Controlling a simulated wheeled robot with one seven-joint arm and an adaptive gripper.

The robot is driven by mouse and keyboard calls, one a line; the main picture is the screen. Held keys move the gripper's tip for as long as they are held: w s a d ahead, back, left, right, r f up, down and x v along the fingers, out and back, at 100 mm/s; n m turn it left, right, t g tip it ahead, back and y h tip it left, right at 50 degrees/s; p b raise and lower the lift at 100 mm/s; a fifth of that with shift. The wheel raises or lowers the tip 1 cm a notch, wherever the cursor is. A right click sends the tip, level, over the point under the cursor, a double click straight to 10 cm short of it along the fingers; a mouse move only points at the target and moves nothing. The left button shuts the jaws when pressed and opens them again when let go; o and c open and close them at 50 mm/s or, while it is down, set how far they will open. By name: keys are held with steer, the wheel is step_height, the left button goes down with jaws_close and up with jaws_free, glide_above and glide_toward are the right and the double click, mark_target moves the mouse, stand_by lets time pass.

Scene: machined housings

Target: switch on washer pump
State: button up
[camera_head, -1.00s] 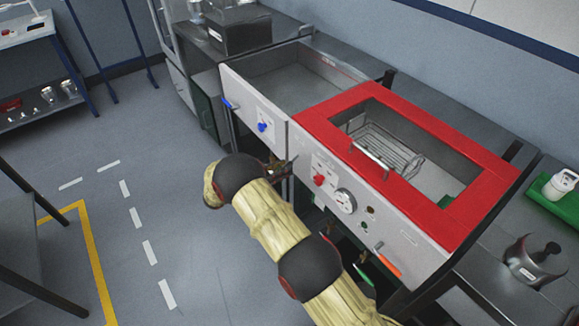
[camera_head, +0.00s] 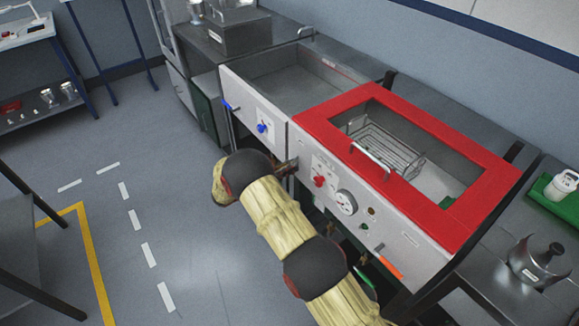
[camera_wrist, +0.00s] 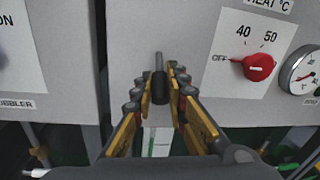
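The washer with the red-framed top (camera_head: 468,220) has a light grey front panel (camera_head: 392,232). In the wrist view, a small toggle switch (camera_wrist: 158,66) with a metal lever and a dark base stands on the panel (camera_wrist: 185,30), left of the red heat knob (camera_wrist: 258,67). My gripper (camera_wrist: 160,80) has its fingers on either side of the switch with gaps between them, so it looks partly open. I cannot tell if either finger touches it. In the head view, my gripper (camera_head: 292,164) is at the panel's left end and hides the switch.
A round gauge (camera_head: 345,202) sits right of the red knob (camera_head: 319,181). To the left, a neighbouring sink unit has a blue knob (camera_head: 262,127) and blue lever (camera_head: 230,105). An orange handle (camera_head: 389,263) is low on the right. Floor left of my arm is clear.

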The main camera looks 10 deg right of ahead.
jaws_close()
steer(key=shift+r, duration=0.1)
stand_by(0.4)
steer(key=r+y+p, duration=0.1)
steer(key=p, duration=0.1)
steer(key=y+p, duration=0.1)
steer(key=p, duration=0.2)
steer(key=shift+a+r+g, duration=0.25)
steer(key=shift+r+g, duration=0.15)
step_height(320, 180, up, 2)
steer(key=g+y+p, duration=0.1)
steer(key=y+p, duration=0.3)
steer(key=p, duration=0.3)
steer(key=shift+s+a+r+n+y, duration=0.1)
steer(key=shift+n+y, duration=0.2)
steer(key=shift+y, duration=0.1)
steer(key=g+y+p, duration=0.1)
steer(key=p, duration=0.2)
steer(key=r+y+p, duration=0.1)
steer(key=y+p, duration=0.1)
steer(key=p, duration=0.1)
steer(key=shift+r+g+y+p, duration=0.25)
steer(key=shift+g+y+p, duration=0.05)
steer(key=shift+g+p, duration=0.1)
steer(key=shift+d+r+y+p, duration=0.1)
steer(key=shift+d+y+p, duration=0.2)
steer(key=shift+y+p, duration=0.75)
steer(key=shift+g+p, duration=0.3)
steer(key=shift+p, duration=0.1)
